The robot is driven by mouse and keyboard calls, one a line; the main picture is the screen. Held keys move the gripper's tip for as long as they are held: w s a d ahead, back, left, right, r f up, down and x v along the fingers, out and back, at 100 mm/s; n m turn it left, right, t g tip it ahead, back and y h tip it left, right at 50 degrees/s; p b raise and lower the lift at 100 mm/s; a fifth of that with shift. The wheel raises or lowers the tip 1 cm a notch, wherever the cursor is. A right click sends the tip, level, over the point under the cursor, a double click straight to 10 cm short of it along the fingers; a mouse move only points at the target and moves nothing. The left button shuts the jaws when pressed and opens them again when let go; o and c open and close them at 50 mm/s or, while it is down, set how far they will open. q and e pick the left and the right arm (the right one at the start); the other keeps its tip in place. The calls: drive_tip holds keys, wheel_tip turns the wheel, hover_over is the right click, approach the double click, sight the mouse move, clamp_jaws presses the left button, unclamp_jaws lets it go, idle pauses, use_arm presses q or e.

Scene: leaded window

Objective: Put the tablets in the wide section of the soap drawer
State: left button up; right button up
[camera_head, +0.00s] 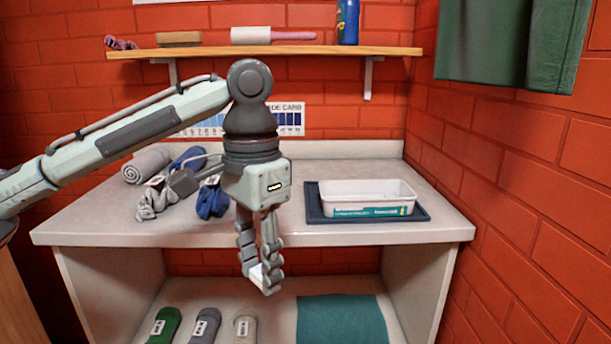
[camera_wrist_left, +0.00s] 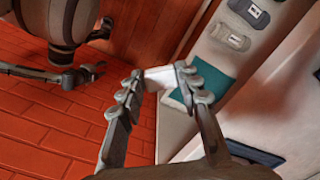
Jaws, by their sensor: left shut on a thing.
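My left gripper (camera_head: 259,278) hangs in front of the worktop's front edge, fingers pointing down, shut on a small white block (camera_head: 256,273) that looks like a tablet. In the left wrist view the white block (camera_wrist_left: 159,77) sits between the fingertips, partly covered by them. A white open container (camera_head: 366,194) with a teal label stands on a dark blue tray (camera_head: 425,215) at the worktop's right, to the right of the gripper. I cannot tell whether it is the soap drawer, and no sections show inside.
On the worktop (camera_head: 120,225) lie a rolled grey towel (camera_head: 146,163) and blue and grey cloths (camera_head: 212,199), left of the gripper. A shelf (camera_head: 205,51) runs above. Below are socks (camera_head: 207,325) and a teal mat (camera_head: 340,320). A green cloth (camera_head: 510,40) hangs right.

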use_arm(q)
drive_tip(key=a+f+n, duration=0.9)
drive_tip(key=a+f, duration=0.3)
drive_tip(key=f, duration=0.4)
drive_tip(key=shift+w+n, duration=0.25)
drive_tip(key=shift+n, duration=0.15)
drive_tip(key=shift+a, duration=0.1)
